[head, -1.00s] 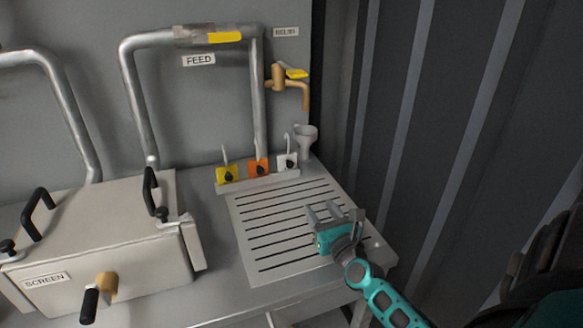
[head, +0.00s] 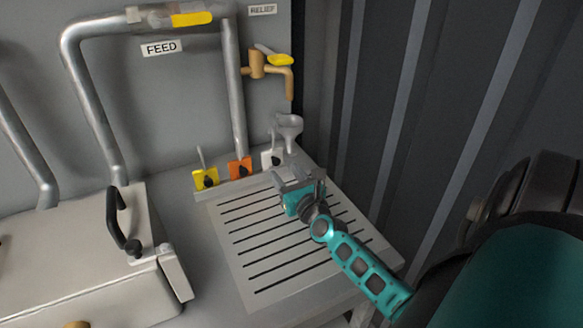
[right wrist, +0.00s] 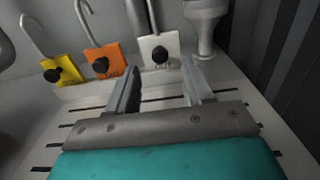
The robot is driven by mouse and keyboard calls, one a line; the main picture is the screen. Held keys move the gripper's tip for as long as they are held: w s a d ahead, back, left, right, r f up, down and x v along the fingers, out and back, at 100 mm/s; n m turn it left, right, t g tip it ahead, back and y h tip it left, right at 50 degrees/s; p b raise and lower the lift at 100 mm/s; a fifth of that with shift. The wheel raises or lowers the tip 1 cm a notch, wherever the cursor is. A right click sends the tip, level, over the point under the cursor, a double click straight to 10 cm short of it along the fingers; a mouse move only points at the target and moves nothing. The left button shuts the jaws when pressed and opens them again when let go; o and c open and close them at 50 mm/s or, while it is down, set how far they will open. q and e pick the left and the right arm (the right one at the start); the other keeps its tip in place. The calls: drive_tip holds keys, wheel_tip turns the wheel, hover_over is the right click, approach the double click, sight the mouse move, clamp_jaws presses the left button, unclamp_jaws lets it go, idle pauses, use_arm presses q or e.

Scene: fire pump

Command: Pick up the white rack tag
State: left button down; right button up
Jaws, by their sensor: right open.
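The white rack tag (head: 267,159) stands at the right end of a row of tags at the back of the slotted tray. In the right wrist view the white tag (right wrist: 160,48) has a black knob and a grey hook above it. My right gripper (head: 282,179) is open and empty, just in front of the white tag. In the right wrist view its two fingers (right wrist: 165,80) point toward the tag, which shows beyond and between the fingertips. The fingers look apart from it. My left gripper is out of view.
An orange tag (head: 240,168) and a yellow tag (head: 205,180) stand left of the white one. A grey funnel (head: 288,125) is close behind and right, under the brass relief tap (head: 270,66). A ribbed dark wall (head: 400,110) bounds the right side.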

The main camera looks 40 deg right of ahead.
sight(277, 162)
drive_tip(key=shift+b+x, duration=0.65)
drive_tip(key=shift+x, duration=1.95)
drive_tip(key=shift+c, duration=0.2)
drive_tip(key=c, duration=0.8)
drive_tip(key=shift+r, duration=0.15)
drive_tip(key=shift+r+p, duration=0.6)
drive_tip(key=shift+p, duration=0.1)
drive_tip(key=shift+r+p, duration=1.4)
drive_tip(key=shift+r, duration=0.15)
drive_tip(key=shift+a, duration=0.1)
